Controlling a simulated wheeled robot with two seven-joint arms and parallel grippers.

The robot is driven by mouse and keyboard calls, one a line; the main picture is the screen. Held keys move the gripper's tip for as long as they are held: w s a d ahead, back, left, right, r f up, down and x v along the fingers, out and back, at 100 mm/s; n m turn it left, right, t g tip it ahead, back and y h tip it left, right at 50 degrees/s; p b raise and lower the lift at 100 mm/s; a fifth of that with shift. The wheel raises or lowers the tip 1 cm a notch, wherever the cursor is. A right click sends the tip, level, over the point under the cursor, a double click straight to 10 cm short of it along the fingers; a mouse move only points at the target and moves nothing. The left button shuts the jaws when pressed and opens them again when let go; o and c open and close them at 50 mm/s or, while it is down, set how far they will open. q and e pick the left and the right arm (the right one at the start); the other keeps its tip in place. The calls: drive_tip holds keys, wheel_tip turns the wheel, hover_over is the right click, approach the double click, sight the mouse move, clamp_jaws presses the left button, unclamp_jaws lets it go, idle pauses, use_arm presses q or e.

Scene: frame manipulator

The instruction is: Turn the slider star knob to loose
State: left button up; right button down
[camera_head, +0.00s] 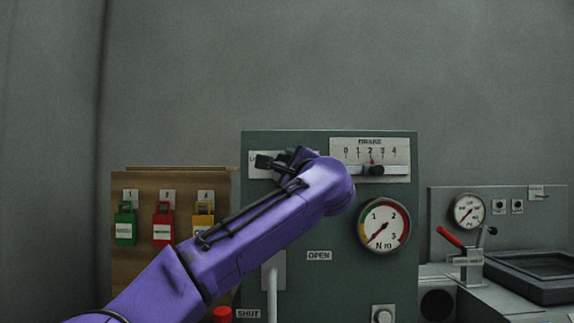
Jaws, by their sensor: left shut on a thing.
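My left arm reaches in from the lower left to the green panel (340,280). My left gripper (282,162) is at the panel's upper left, in front of a pale label plate (253,172) with a letter like "L" at its edge. It is shut on what seems to be the star knob; the gripper and wrist hide the knob, so its turn cannot be read. The brake slider (376,170), with a dark handle, sits to the right under a 0 to 4 scale (370,151), its red pointer near 2. My right gripper is out of view.
A round gauge marked N m (384,225) is right of my wrist. A pale lever (272,290) is below my forearm, by OPEN and SHUT labels. Colored padlocks (163,228) hang on a wooden board at left. A red-handled clamp (452,238) and a dark tray (545,275) are at right.

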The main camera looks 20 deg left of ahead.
use_arm(q)
drive_tip(key=shift+r, duration=0.1)
idle(0.3)
drive_tip(key=o, duration=0.8)
drive_tip(key=shift+o, duration=1.2)
drive_tip(key=b+v, duration=0.4)
drive_tip(key=v, duration=0.6)
drive_tip(key=shift+s+d, duration=0.15)
drive_tip(key=shift+d, duration=0.05)
